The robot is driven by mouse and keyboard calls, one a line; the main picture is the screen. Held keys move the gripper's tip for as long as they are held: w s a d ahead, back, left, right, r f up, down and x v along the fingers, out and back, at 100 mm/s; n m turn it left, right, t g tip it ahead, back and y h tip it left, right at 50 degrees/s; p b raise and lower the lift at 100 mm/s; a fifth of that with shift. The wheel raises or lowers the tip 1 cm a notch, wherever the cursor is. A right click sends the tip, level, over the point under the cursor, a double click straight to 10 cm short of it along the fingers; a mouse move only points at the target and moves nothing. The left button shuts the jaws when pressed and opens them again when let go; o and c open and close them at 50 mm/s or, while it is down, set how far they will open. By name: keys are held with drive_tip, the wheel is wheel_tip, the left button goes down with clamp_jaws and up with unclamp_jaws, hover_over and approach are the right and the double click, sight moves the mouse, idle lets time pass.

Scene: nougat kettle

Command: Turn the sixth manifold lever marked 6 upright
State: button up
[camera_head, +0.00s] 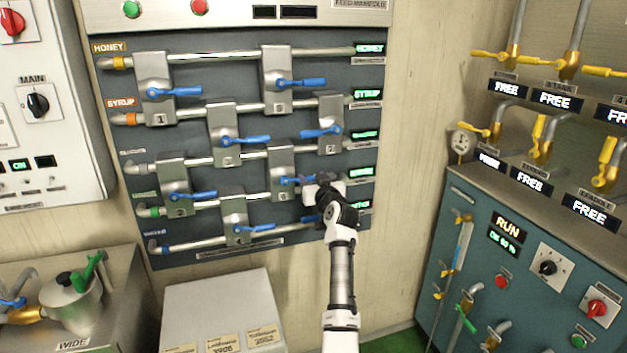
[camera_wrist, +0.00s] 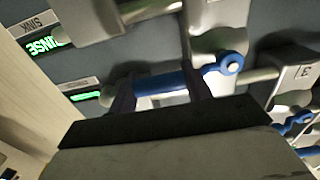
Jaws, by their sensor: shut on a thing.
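My gripper (camera_head: 322,187) is at the lower right of the manifold panel. It is shut on a blue lever handle (camera_wrist: 162,84), with one dark finger at each end of the gripped stretch. The lever's round pivot (camera_wrist: 230,62) sits on a grey valve block (camera_wrist: 215,30). In the head view this looks like the block (camera_head: 281,160) in the lower right, its lever (camera_head: 289,181) partly hidden by my gripper. The handle lies close to sideways, not upright. In the wrist view, a neighbouring block (camera_wrist: 297,75) is marked 3.
Metal pipes (camera_head: 225,195) cross the panel. A grey box (camera_head: 222,300) stands below; a teal cabinet (camera_head: 520,260) is at right.

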drive_tip(key=c, duration=0.5)
drive_tip(key=shift+o, duration=0.2)
